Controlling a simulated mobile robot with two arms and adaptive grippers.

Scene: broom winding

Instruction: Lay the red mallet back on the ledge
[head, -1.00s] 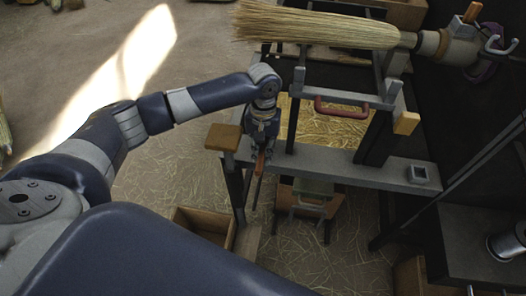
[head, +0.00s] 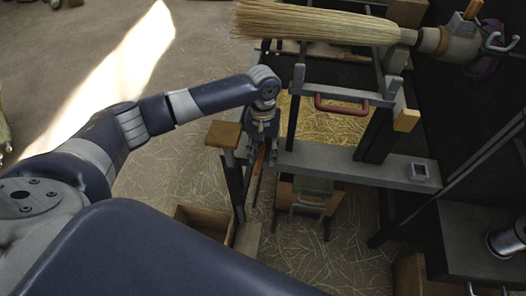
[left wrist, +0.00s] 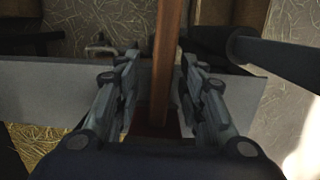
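My left gripper (head: 262,150) is over the left part of the grey ledge (head: 340,162), pointing down. In the left wrist view its two fingers stand apart, with a reddish-brown mallet handle (left wrist: 165,55) between them. Gaps show beside the handle, wider on the left. The handle also shows in the head view (head: 260,160), just below the fingers. The ledge crosses behind the handle in the left wrist view (left wrist: 50,90). My right gripper is not in view.
A straw broom (head: 320,24) is clamped across the top of the frame. A red handle (head: 341,104) sits on the frame's crossbar. A wooden block (head: 223,135) stands close left of my gripper. A square grey socket (head: 419,171) is at the ledge's right end.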

